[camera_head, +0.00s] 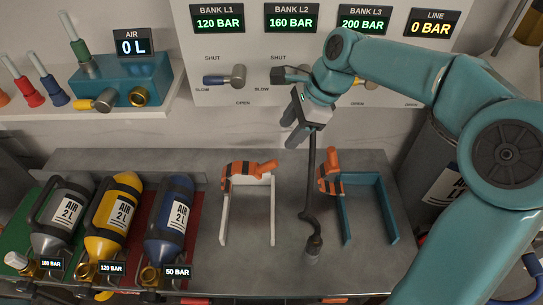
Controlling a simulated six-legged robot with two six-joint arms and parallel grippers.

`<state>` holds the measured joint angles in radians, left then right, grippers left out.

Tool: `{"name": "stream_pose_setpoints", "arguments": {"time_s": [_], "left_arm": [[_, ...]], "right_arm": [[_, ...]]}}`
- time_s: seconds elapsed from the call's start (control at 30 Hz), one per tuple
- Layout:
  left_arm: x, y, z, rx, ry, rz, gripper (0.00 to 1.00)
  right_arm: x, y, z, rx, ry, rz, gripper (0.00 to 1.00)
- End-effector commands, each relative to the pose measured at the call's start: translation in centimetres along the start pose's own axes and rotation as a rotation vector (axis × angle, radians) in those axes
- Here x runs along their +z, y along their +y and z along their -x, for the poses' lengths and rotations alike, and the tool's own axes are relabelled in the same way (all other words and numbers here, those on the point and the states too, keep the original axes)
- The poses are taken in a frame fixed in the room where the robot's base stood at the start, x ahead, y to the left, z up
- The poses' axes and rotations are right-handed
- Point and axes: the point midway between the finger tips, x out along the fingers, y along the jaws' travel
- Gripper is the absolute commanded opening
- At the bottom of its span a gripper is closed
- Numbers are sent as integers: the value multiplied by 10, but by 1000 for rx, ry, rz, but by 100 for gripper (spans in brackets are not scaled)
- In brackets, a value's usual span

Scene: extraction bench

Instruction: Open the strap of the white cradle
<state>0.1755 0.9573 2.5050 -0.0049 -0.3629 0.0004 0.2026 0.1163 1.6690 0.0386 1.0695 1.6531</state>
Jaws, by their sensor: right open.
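The white cradle (273,215) is a narrow U-shaped frame on the grey bench, left of the middle. Its strap (245,172), orange with black bands, lies across the far end from one side wall to the other, with an orange tab at its right end. I see no cylinder in this cradle. My right gripper (294,126) comes from the upper right and is above and behind the strap, to its right, apart from it. Its jaws are open, with nothing seen between them. My left gripper is out of view.
A dark hose (311,175) with a metal end hangs right of the white cradle. A teal cradle (386,210) with an orange strap (328,173) stands further right. Grey, yellow and blue cylinders (168,222) lie at left. Valve knobs (238,76) line the back panel.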

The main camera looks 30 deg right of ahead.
Motion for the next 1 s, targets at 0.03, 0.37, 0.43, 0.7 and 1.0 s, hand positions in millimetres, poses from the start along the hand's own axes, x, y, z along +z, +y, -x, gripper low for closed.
{"name": "stream_pose_setpoints", "arguments": {"time_s": [0.03,0.37,0.43,0.7,1.0], "left_arm": [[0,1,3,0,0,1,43],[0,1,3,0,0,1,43],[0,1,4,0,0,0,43],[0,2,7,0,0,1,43],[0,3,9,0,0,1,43]], "right_arm": [[-11,-2,9,-15,8,-29,53],[-21,-3,-33,-11,17,-50,53],[-21,-3,-50,-11,17,-50,53],[-22,-5,-112,-12,16,-50,53],[-22,-6,-150,-15,16,-49,53]]}}
